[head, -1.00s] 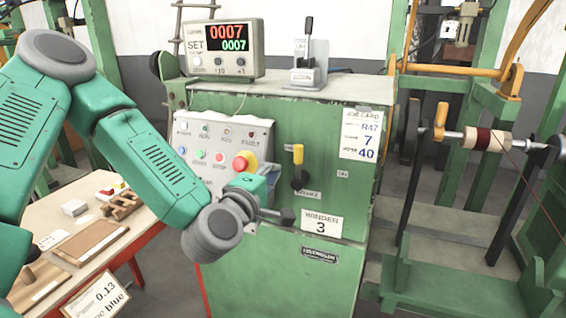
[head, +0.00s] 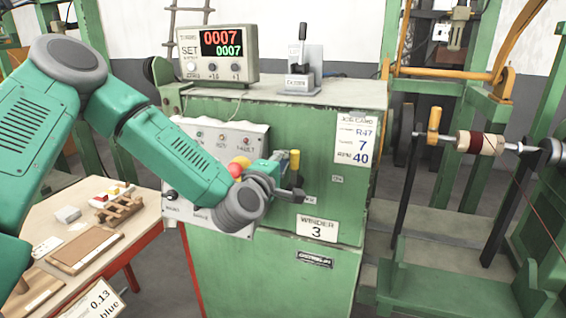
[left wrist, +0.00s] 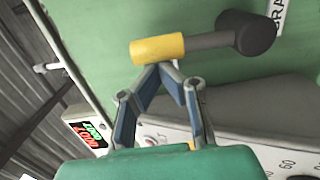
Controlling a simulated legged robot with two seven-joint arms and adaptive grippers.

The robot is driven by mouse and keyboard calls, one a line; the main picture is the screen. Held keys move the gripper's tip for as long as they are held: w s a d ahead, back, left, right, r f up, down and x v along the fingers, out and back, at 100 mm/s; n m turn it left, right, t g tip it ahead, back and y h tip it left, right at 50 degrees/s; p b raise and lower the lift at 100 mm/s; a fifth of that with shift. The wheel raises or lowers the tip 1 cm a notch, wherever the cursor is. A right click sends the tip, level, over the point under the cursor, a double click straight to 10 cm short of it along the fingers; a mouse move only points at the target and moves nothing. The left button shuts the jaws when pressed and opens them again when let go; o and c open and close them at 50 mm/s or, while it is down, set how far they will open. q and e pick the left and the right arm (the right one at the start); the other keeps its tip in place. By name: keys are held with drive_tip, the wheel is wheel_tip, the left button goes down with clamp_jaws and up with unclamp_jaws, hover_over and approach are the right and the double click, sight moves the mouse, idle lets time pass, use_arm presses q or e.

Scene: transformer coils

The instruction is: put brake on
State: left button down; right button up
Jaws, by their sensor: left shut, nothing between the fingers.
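The brake lever has a yellow grip (head: 294,159) and a dark stem and hub, on the green front of the winder cabinet (head: 285,121). In the left wrist view the yellow grip (left wrist: 158,48) and dark hub (left wrist: 247,32) show whole, beside a partly cut-off label. My left gripper (head: 298,190) is shut and empty. In the left wrist view its fingertips (left wrist: 160,70) lie right by the yellow grip; I cannot tell whether they touch it.
A control panel (head: 208,128) with buttons sits left of the lever, partly behind my arm. A counter box (head: 217,55) and another lever stand (head: 303,75) are on the cabinet top. A work table (head: 140,228) is at left. The coil spindle (head: 480,143) is at right.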

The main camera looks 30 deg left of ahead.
use_arm(q)
drive_tip(key=shift+a, duration=0.1)
drive_tip(key=d+m, duration=0.1)
drive_tip(key=m, duration=0.1)
drive_tip(key=d+m+p, duration=0.1)
drive_tip(key=d+m, duration=0.1)
drive_tip(key=shift+w+r, duration=0.2)
drive_tip(key=shift+w, duration=0.15)
drive_tip(key=shift+w+d+f+m+g+p, duration=0.15)
drive_tip(key=shift+d+f+m, duration=0.3)
drive_tip(key=shift+d+m, duration=0.7)
drive_tip(key=shift+w+d+f+m+g+p, duration=0.1)
drive_tip(key=shift+w+d+f+m, duration=0.35)
drive_tip(key=shift+m, duration=1.15)
drive_tip(key=shift+d+f+m+g+p, duration=0.15)
drive_tip(key=shift+d+f+m, duration=0.35)
drive_tip(key=shift+d+m, duration=0.75)
drive_tip(key=shift+a, duration=0.15)
drive_tip(key=shift+f, duration=0.2)
